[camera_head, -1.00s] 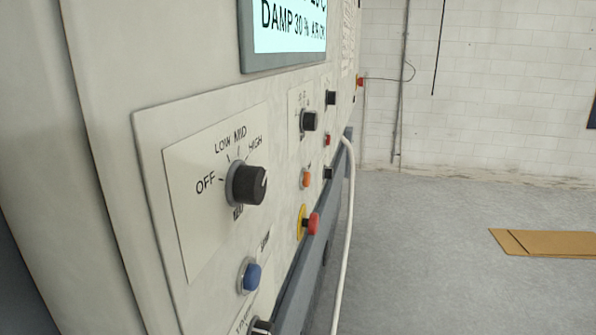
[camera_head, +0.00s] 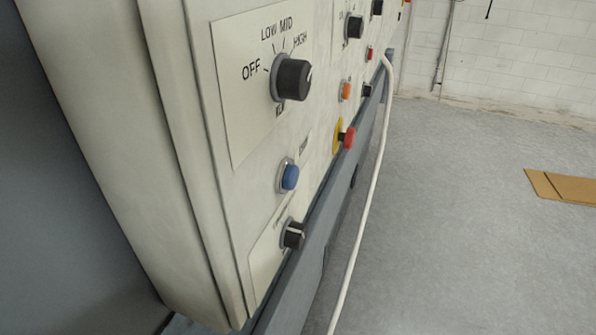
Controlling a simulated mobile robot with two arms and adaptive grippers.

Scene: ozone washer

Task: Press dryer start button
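The machine's control panel (camera_head: 235,200) runs from the left into the distance, seen at a steep angle. A blue push button (camera_head: 289,177) sits below a large black knob (camera_head: 293,80) marked OFF, LOW, MID and HIGH. A smaller black knob (camera_head: 292,235) is lower down. Further along are an orange button (camera_head: 346,91), a red button (camera_head: 369,54) and a red mushroom button (camera_head: 348,138) on a yellow ring. The small print by the buttons is too blurred to read, so I cannot tell which one is the dryer start. Neither gripper is in view.
A white hose or cable (camera_head: 372,185) hangs along the panel's right side, down to the floor. A grey-blue frame rail (camera_head: 318,222) runs under the panel. Flat cardboard (camera_head: 562,187) lies on the open grey floor at right. A white block wall (camera_head: 530,60) stands behind.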

